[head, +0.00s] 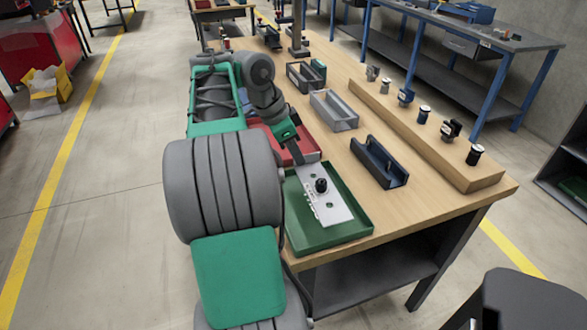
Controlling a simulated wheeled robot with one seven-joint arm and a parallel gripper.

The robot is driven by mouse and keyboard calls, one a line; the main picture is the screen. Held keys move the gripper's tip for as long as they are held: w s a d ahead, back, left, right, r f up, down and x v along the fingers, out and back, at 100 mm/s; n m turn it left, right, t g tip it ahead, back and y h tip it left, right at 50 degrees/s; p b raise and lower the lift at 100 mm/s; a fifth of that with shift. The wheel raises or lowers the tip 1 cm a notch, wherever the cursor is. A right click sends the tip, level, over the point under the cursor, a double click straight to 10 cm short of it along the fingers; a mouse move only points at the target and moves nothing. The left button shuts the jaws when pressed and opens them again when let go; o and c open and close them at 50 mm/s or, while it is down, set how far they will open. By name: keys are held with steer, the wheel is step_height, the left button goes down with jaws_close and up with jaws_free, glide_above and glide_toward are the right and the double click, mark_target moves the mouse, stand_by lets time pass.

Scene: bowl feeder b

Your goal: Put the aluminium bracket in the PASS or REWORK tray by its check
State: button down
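The aluminium bracket (331,208) is a flat silver plate with holes and a dark round knob on it. It is in or just over the green tray (333,239); I cannot tell whether it rests on the tray floor. My gripper (299,157) reaches down to the bracket's far end, its dark fingers meeting or overlapping that edge. Whether the fingers are closed on it is too small to tell. The red tray (310,147) lies just beyond the green one, partly hidden by my arm. No PASS or REWORK label is readable.
On the wooden bench (410,204), a dark blue holder (379,161), a grey open box (334,110) and a dark box (305,76) stand right of the trays. A raised wooden ledge (432,140) carries several small dark parts.

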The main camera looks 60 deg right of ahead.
steer(key=f, duration=0.1)
steer(key=f+b, duration=0.1)
steer(key=w+f, duration=0.1)
steer(key=f, duration=0.1)
steer(key=shift+d+b, duration=0.25)
steer(key=shift+b, duration=0.1)
steer(key=shift+f, duration=0.2)
steer(key=shift+f+b, duration=0.55)
steer(key=shift+f, duration=0.15)
steer(key=c, duration=1.9)
jaws_free()
steer(key=shift+c, duration=0.2)
steer(key=shift+r, duration=0.1)
